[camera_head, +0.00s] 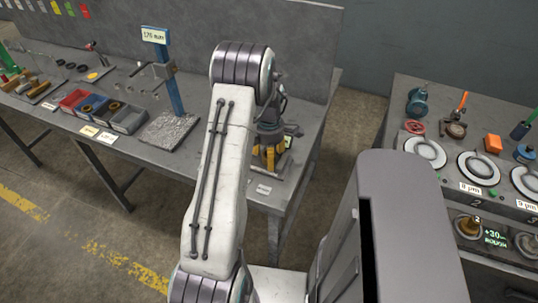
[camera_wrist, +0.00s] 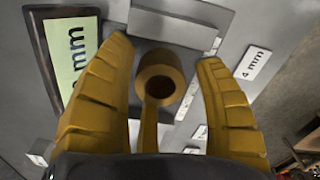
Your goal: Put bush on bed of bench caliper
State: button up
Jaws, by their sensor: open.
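My gripper (camera_wrist: 160,85) is open, its two yellow fingers on either side of a bronze ring-shaped bush (camera_wrist: 160,68), with gaps on both sides. In the wrist view the bush's hole faces the camera, and a narrow yellow piece runs below it; I cannot tell whether that is part of my gripper. The bush is over a grey metal device, apparently the bench caliper, with a raised grey block (camera_wrist: 178,25) and a green display (camera_wrist: 72,62) reading in mm. Whether the bush rests on the bed cannot be told. In the head view my gripper (camera_head: 268,158) is at the bench's right end, and my arm hides much of it.
A label (camera_wrist: 254,62) reads 4 mm. On the bench (camera_head: 60,110) stand a blue column (camera_head: 172,85), a grey stone-like plate (camera_head: 168,130) and bins (camera_head: 128,119).

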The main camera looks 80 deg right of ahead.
aim_at(266, 154)
notch_tip(266, 154, up, 12)
jog(key=shift+r, duration=0.15)
dwell(0.6)
jog(key=w+a+r+m+t+h, duration=0.1)
jog(key=w+a+r, duration=0.4)
jog(key=w+a, duration=0.55)
jog(key=w+a+r, duration=0.5)
jog(key=w+a, duration=0.3)
jog(key=w, duration=0.5)
jog(key=w+a+r+t, duration=0.1)
jog(key=w+a, duration=0.2)
jog(key=a, duration=1)
jog(key=s+a+m, duration=0.1)
jog(key=s+a, duration=0.2)
jog(key=a, duration=0.4)
jog(key=s+a+f+t+y, duration=0.1)
jog(key=s+a, duration=0.2)
jog(key=a, duration=0.4)
jog(key=shift+m+t, duration=0.3)
jog(key=shift+m, duration=0.1)
